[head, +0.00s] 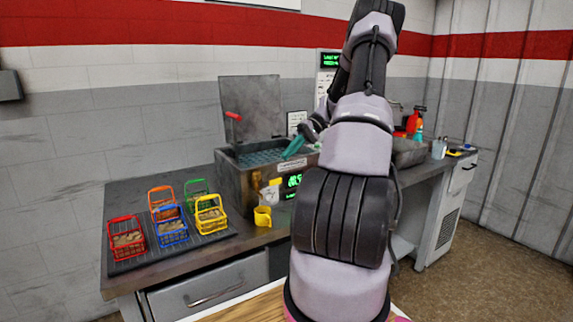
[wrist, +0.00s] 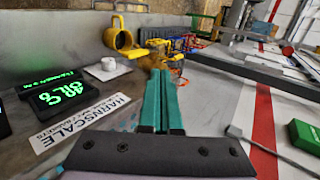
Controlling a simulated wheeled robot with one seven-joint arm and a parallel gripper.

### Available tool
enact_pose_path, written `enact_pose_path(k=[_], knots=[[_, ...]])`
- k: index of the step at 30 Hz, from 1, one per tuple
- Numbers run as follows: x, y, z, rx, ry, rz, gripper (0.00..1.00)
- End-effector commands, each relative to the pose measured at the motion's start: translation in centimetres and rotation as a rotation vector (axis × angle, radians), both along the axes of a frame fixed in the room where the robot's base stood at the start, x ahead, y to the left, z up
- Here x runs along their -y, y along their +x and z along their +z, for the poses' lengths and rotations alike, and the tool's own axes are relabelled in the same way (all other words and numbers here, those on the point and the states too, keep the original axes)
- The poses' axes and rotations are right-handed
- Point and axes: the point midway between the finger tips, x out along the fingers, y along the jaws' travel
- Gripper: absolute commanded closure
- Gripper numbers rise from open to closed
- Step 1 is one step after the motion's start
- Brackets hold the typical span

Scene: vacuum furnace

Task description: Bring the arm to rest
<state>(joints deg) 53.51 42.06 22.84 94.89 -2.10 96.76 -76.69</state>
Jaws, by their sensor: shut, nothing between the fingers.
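My arm rises across the middle of the head view and bends down at the far side. My gripper (head: 287,156) has teal fingers and hangs at the right front part of the open grey metal tank (head: 236,190). In the wrist view my gripper (wrist: 160,72) has its two fingers together with nothing between them. The tank's front panel, with a HARNSCALE label (wrist: 80,125) and a green display (wrist: 60,92), is close to the left of the fingers. My upper arm hides part of the bench behind it.
A yellow cup (head: 262,216) stands on the bench before the tank. Red (head: 126,240), blue (head: 172,228), orange (head: 162,200), green (head: 197,190) and yellow (head: 211,214) baskets stand on a dark mat at the left. The tank's raised lid (head: 250,105) is behind. Spray bottles (head: 416,122) stand right.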

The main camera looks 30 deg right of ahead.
Motion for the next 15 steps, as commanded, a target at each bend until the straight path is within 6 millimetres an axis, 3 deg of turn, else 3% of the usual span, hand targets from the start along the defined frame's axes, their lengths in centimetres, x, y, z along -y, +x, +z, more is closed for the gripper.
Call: enact_pose_path(k=[7, 15], knots=[[4.0, 0.1, 2.2, 0.001, -0.001, -0.004, 1.0], [5.5, 0.2, 3.1, 0.0, 0.0, -0.002, 1.0]])
